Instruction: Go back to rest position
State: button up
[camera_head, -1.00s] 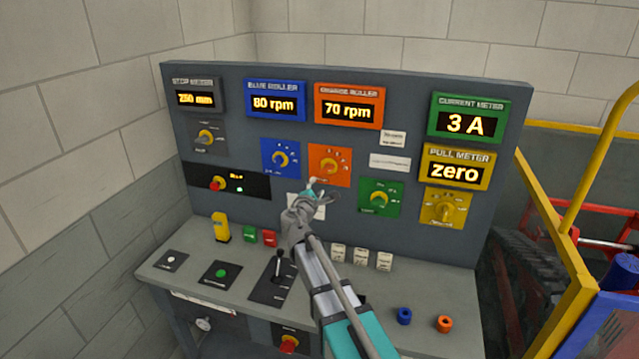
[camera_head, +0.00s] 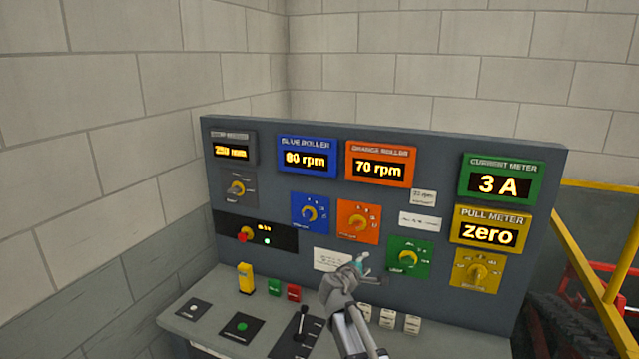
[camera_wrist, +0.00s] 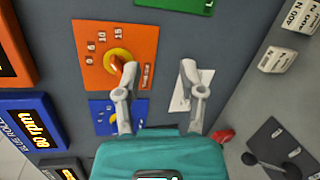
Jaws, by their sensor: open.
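My gripper (camera_head: 362,268) is in front of the lower middle of the grey control panel (camera_head: 340,140), below the orange dial plate. In the wrist view my gripper (camera_wrist: 156,72) shows its two fingers spread apart with nothing between them. The left finger overlaps the orange plate (camera_wrist: 90,72) near its yellow knob (camera_wrist: 116,58); I cannot tell whether it touches. The right finger lies over a white label (camera_wrist: 203,84). In the head view the orange dial (camera_head: 359,222) is uncovered, above my gripper.
The desk (camera_head: 205,318) below the panel carries a black lever (camera_head: 303,322), a yellow block (camera_head: 245,278), small green and red blocks and white blocks (camera_head: 388,319). Yellow rails (camera_head: 590,270) stand at the right. A block wall closes off the left and back.

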jog(key=s+d+f+m+g+y, duration=0.1)
jog(key=s+d+f+m+g, duration=0.35)
jog(key=s, duration=0.25)
jog(key=s+d+f+m+g+y, duration=0.1)
jog(key=s+d+f+m+g, duration=0.25)
jog(key=s+f+m, duration=0.2)
jog(key=s+a+f+m+g+y, duration=0.2)
jog(key=s+y, duration=0.1)
jog(key=s, duration=0.4)
jog(key=s+a+f+m+g+y, duration=0.2)
jog(key=s+f+g+y, duration=0.1)
jog(key=s, duration=0.4)
jog(key=shift+s+a+y, duration=0.15)
jog(key=shift+a+y, duration=0.15)
jog(key=shift+a, duration=0.1)
